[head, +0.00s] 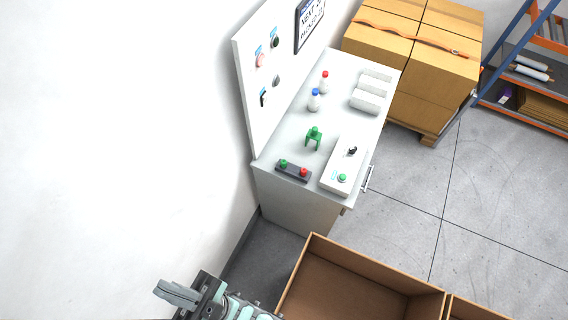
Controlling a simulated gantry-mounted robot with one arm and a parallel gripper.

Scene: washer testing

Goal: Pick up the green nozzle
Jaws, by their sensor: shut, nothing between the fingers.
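The green nozzle (313,137) stands on the grey workbench top (300,120), near the middle, and its two legs point down. It is small in the picture, so its fine shape is hard to make out. My gripper (172,292) is at the lower left, in front of the white wall and well apart from the workbench. Its fingers are shut and empty. The green nozzle lies up and to the right of it in the picture.
A dark button box (293,171) and a white control box (342,167) flank the nozzle's near side. Bottles with blue (314,100) and red (325,83) caps and white rolls (368,90) stand farther back. An open cardboard box (360,285) is in front.

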